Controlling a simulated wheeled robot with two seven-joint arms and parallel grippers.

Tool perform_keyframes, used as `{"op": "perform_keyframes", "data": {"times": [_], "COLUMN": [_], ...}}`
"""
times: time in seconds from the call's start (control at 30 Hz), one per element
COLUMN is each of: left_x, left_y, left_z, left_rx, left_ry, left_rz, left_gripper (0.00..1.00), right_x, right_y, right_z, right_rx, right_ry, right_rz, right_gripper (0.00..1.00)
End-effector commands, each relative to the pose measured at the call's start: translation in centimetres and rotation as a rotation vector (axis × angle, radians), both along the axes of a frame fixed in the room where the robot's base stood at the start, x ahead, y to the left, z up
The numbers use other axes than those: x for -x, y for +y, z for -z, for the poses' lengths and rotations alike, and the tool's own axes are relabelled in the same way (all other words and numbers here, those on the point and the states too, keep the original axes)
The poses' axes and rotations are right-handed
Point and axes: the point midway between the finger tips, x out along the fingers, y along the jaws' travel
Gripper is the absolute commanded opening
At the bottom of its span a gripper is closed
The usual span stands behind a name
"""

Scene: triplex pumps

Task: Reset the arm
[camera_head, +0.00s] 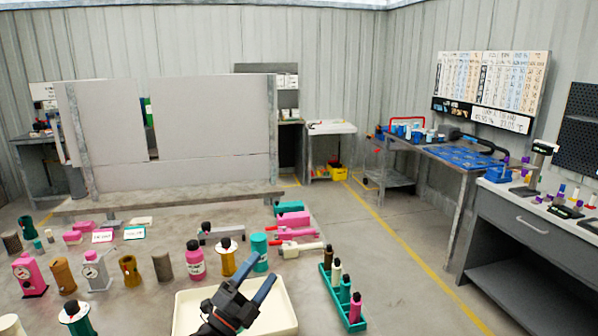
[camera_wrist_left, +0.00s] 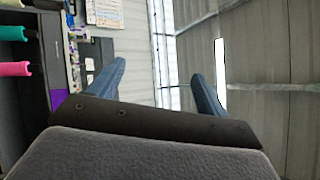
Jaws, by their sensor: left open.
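My left gripper (camera_head: 250,283) is in the head view at the bottom middle, above a cream tray (camera_head: 292,318). Its two blue-grey fingers point up and away, spread apart with nothing between them. In the left wrist view the fingers (camera_wrist_left: 155,85) also stand apart and empty, with the wall and roof beams behind them. The gripper hides part of the tray. My right gripper does not show in either view.
Pink, teal, brown and white bottles and pump parts crowd the table (camera_head: 140,285) on the left. A green rack (camera_head: 335,296) with several bottles stands right of the tray. Grey panels (camera_head: 205,100) stand behind. A workbench (camera_head: 530,230) is at the right; the floor between is clear.

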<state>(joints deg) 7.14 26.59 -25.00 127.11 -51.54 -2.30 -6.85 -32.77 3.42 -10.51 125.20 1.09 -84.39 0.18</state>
Motion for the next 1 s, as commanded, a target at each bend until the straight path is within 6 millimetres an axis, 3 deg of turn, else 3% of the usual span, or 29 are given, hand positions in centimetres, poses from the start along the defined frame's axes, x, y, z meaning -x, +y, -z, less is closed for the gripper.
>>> {"op": "perform_keyframes", "data": {"times": [0.27,0.47,0.7,0.8,1.0], "left_x": [1.2,5.0,13.6,17.3,22.9], "left_y": [6.7,10.7,13.2,13.4,13.4], "left_z": [7.8,16.0,25.9,28.7,31.8], "left_rx": [0.38,0.598,0.794,0.842,0.891], "left_ry": [0.449,0.806,1.261,1.418,1.631], "left_rz": [-0.262,-0.454,-0.677,-0.749,-0.844], "left_gripper": [0.77,0.77,0.77,0.77,0.77], "right_x": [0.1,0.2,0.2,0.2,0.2], "right_y": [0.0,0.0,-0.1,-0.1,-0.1], "right_z": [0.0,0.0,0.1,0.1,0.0], "right_rx": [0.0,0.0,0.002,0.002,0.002], "right_ry": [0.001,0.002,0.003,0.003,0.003], "right_rz": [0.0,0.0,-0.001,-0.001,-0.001], "right_gripper": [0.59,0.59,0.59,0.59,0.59]}}
